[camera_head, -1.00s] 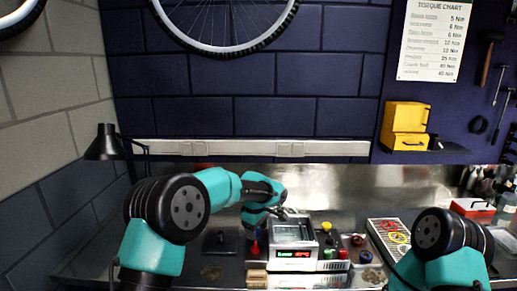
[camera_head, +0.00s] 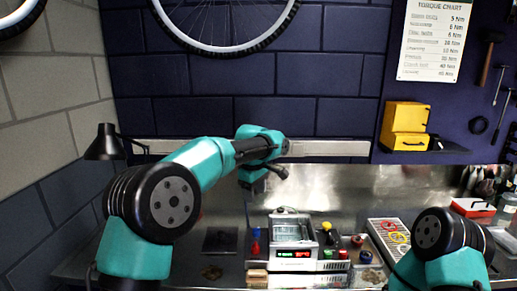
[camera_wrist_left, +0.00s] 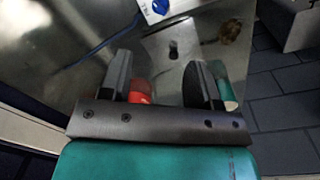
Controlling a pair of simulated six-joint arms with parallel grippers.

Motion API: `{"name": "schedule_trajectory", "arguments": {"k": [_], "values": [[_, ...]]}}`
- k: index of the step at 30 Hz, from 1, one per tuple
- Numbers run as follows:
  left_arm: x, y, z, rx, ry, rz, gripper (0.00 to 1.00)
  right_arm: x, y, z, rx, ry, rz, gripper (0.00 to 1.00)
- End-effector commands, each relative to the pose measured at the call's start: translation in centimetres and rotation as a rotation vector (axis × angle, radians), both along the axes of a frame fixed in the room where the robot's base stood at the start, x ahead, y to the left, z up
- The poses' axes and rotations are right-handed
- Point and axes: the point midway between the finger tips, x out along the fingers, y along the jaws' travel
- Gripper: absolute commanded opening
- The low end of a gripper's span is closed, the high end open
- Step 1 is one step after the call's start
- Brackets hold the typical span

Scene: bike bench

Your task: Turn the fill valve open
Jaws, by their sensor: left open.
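My left gripper (camera_head: 268,182) is raised above the bench, behind and left of the tabletop unit (camera_head: 292,254), which has a red-lit display. In the left wrist view my open left gripper (camera_wrist_left: 165,90) points down, and no object shows held. A blue knob (camera_wrist_left: 160,5) on a pale panel shows at the top edge there, apart from the fingers. I cannot tell for sure which fitting is the fill valve. My right gripper is out of view; only my right arm shows.
A red object (camera_wrist_left: 139,91) shows between the fingers, partly hidden.

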Motion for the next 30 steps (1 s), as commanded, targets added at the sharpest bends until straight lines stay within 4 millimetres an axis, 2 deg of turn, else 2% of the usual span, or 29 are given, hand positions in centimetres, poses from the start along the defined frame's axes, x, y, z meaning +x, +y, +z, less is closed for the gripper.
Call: {"name": "schedule_trajectory", "arguments": {"k": [24, 30], "values": [[-0.5, -1.5, 12.6, -0.172, -0.281, -0.212, 0.56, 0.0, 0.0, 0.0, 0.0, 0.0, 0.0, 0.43], [-0.7, -1.8, 14.7, -0.2, -0.337, -0.251, 0.56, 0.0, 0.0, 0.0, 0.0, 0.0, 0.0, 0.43]]}}
